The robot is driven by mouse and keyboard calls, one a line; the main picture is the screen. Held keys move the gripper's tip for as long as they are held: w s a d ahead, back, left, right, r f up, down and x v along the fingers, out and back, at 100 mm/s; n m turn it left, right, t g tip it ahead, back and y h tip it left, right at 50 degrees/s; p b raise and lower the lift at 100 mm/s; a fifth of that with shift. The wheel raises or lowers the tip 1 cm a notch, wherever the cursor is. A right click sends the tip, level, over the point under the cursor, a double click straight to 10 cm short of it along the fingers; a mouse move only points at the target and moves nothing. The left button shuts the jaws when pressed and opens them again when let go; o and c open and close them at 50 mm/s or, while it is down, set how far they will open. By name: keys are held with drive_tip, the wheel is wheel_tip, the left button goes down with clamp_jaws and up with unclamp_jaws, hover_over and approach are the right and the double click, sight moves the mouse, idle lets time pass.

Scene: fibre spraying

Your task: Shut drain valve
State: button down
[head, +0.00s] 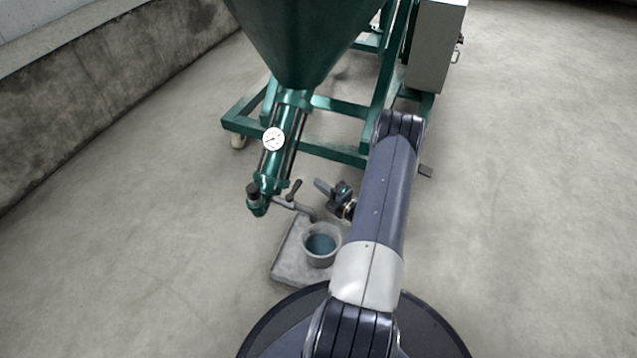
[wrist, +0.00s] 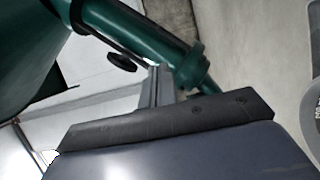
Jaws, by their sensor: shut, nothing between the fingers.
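The drain valve is on a thin grey pipe (head: 298,207) at the lower end of the green pump (head: 268,180). Its dark lever (head: 295,187) sticks up at a slant, across the pipe rather than along it. The pipe's bent end hangs over a grey bucket (head: 336,257) with bluish liquid in it; I cannot tell whether anything is flowing. My gripper (head: 321,186) is shut and empty, a little right of the lever and apart from it, pointing left. In the wrist view its shut fingers (wrist: 155,84) show before the green pump (wrist: 150,38); the lever cannot be made out there.
The bucket stands on a concrete slab (head: 290,265). A round gauge (head: 273,139) sits on the pump. The green hopper (head: 300,40) and its frame (head: 335,154) stand behind, with a grey box (head: 435,50) at right. Open floor lies left and right.

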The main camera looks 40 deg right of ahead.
drive_tip(key=s+d+p, duration=0.2)
drive_tip(key=s+d, duration=0.1)
drive_tip(key=d, duration=0.7)
drive_tip(key=shift+s+p, duration=0.15)
drive_tip(key=shift+p, duration=0.15)
drive_tip(key=shift+a, duration=0.1)
drive_tip(key=a+b, duration=0.1)
drive_tip(key=a, duration=1.2)
drive_tip(key=shift+s+a, duration=0.15)
drive_tip(key=shift+a, duration=0.25)
